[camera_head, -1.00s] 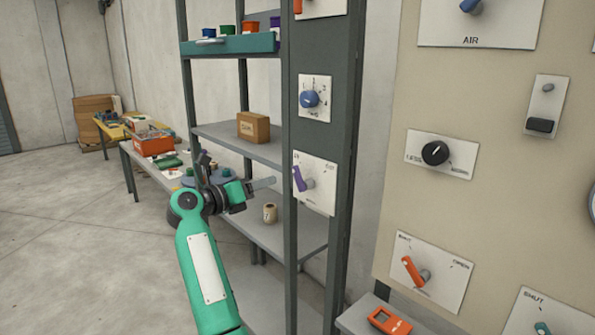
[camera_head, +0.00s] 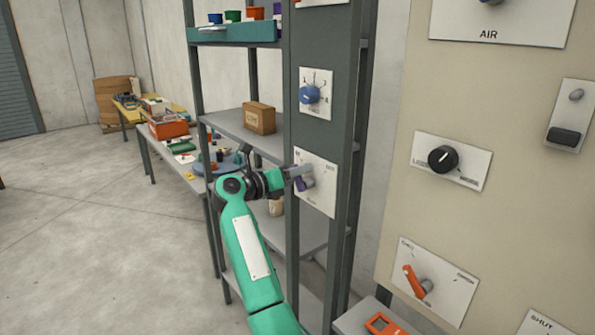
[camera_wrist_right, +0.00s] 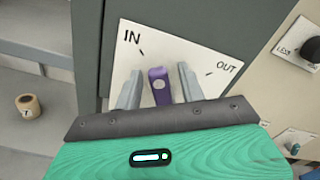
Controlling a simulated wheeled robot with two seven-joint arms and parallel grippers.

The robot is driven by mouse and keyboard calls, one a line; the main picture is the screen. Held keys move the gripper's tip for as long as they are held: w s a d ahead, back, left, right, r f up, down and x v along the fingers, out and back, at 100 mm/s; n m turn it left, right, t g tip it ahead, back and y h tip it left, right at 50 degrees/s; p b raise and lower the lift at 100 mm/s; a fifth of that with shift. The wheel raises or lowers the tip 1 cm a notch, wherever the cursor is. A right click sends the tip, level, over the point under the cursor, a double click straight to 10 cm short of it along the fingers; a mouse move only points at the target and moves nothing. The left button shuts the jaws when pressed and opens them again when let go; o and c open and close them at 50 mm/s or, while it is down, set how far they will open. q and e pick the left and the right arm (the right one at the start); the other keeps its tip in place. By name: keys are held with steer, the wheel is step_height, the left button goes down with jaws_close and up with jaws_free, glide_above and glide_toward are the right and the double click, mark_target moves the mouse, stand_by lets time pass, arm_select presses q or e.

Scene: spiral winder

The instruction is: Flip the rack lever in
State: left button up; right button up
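The rack lever (camera_head: 304,184) is a purple handle on a white plate (camera_head: 322,200) fixed to the grey rack post. In the right wrist view the purple lever (camera_wrist_right: 159,86) stands between the two fingers of my right gripper (camera_wrist_right: 159,87), with a narrow gap on each side. The plate there reads IN at upper left and OUT at right. In the head view my right gripper (camera_head: 300,173) is at the plate, and its fingers partly cover the lever. Its exact angle is hard to tell. My left gripper is not in view.
A blue knob (camera_head: 310,95) sits above on the same post. Shelves with a cardboard box (camera_head: 259,118) lie left of it. A beige panel at right carries a black knob (camera_head: 441,159) and an orange lever (camera_head: 415,281). The floor at left is clear.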

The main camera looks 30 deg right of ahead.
jaws_close()
steer(key=shift+w+f+n+b, duration=0.2)
steer(key=shift+n+b, duration=0.35)
steer(key=shift+n, duration=0.05)
steer(key=shift+w+f+n+b, duration=0.1)
steer(key=shift+w+n+b, duration=0.05)
steer(key=shift+n, duration=0.45)
steer(key=shift+w+n+b, duration=0.1)
steer(key=shift+n+b, duration=0.05)
steer(key=shift+n, duration=0.45)
steer(key=shift+o, duration=0.2)
jaws_free()
steer(key=shift+a+f, duration=0.1)
